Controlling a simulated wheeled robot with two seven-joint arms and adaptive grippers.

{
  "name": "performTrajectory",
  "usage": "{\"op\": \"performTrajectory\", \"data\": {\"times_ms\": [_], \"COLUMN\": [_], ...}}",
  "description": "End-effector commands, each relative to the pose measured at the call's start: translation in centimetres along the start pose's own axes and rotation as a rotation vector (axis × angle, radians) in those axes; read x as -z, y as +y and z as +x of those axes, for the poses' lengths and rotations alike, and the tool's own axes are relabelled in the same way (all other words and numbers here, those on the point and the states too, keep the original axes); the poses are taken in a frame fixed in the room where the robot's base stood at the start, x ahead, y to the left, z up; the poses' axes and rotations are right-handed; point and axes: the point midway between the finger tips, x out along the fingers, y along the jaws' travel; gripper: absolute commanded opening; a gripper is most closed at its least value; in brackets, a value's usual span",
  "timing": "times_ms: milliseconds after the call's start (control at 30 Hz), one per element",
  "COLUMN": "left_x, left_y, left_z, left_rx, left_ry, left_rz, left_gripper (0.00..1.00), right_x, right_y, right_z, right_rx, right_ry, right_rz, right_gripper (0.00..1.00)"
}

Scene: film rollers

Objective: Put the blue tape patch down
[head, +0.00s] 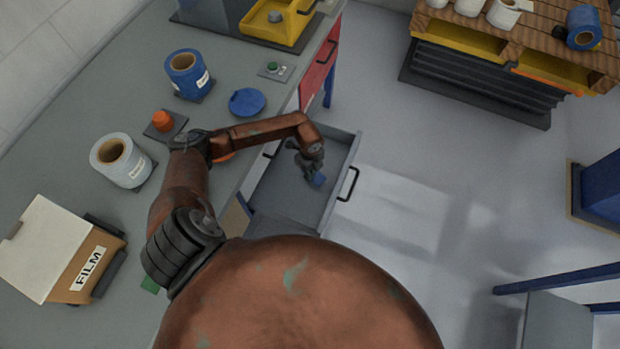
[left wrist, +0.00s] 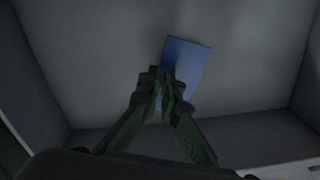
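The blue tape patch (head: 319,179) is a small flat blue piece inside the open grey drawer (head: 338,155). It also shows in the left wrist view (left wrist: 188,62), sticking out beyond my fingertips. My left gripper (head: 313,171) reaches down into the drawer. In the left wrist view its green fingers (left wrist: 164,88) come together on the near end of the patch, which is partly hidden by them. The patch is over the drawer floor; I cannot tell whether it touches it. My right gripper is not in view.
The workbench (head: 120,205) beside the drawer carries a blue roll (head: 186,80), a white roll (head: 135,170), a blue disc (head: 247,102), an orange knob (head: 162,120) and a FILM box (head: 95,268). The drawer walls surround my gripper. Open floor (head: 420,200) lies right of the drawer.

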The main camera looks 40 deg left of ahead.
Motion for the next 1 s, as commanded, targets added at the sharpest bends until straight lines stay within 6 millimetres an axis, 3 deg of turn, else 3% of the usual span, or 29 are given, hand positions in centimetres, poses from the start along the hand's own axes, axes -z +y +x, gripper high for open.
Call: {"op": "performTrajectory", "data": {"times_ms": [100, 200, 567, 600, 800, 1000], "left_x": [0.2, 0.1, 0.1, 0.1, 0.1, 0.1], "left_y": [0.2, 0.2, 0.2, 0.2, 0.2, 0.2], "left_z": [2.3, 3.1, 3.3, 3.2, 3.2, 3.2], "left_rx": [-0.005, -0.004, -0.002, -0.002, -0.002, -0.002], "left_ry": [0.002, 0.002, 0.001, 0.001, 0.001, 0.001], "left_rz": [0.0, 0.001, 0.001, 0.001, 0.001, 0.001], "left_gripper": [0.0, 0.0, 0.0, 0.07, 0.2, 0.22], "right_x": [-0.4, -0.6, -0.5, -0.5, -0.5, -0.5], "right_y": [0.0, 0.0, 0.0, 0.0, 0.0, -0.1], "right_z": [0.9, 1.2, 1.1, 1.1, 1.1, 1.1], "right_rx": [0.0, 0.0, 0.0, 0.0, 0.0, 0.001], "right_ry": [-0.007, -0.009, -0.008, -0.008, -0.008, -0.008], "right_rz": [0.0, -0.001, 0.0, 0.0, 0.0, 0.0], "right_gripper": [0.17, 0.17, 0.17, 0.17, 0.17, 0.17]}}
